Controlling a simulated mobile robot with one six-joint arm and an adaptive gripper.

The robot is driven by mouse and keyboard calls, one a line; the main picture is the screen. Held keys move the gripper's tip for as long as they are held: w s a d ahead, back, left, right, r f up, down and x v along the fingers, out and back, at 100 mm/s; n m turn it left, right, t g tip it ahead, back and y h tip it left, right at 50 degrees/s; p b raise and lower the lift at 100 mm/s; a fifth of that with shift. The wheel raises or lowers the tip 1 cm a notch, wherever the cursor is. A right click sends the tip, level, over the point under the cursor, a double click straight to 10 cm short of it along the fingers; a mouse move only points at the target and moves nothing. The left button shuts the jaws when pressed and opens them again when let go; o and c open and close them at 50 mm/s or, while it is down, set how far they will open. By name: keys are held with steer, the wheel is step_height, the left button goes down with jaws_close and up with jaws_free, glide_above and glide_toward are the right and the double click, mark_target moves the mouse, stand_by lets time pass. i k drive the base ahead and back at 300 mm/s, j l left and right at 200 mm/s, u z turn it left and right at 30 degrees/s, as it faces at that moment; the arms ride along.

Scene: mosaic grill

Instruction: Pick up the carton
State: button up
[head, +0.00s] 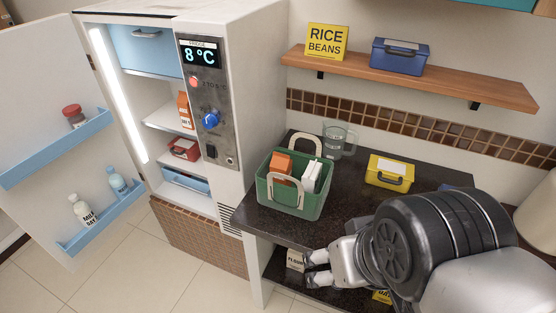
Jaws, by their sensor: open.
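Several box-shaped things could be the carton. An orange carton (185,110) stands upright on a fridge shelf, with writing on its front. An orange box (281,165) and a white box (312,176) stand in a green basket (290,200) on the dark counter. My gripper (307,269) is at the counter's front edge, below and in front of the basket. Its two pale fingertips point left and are apart, with nothing seen between them. It is well away from the fridge carton.
The fridge door (45,110) stands open at left, with bottles and a jar in its racks. A glass mug (341,139) and a yellow box (389,173) are on the counter (350,205). A wooden shelf (465,84) hangs above. Tiled floor (190,268) is clear.

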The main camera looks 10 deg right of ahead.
mark_target(280, 162)
steer(key=i+u, duration=0.2)
steer(key=u, duration=0.2)
steer(key=i+l+u, duration=0.1)
steer(key=u, duration=0.3)
steer(key=i+l+u, duration=0.2)
steer(key=u, duration=0.2)
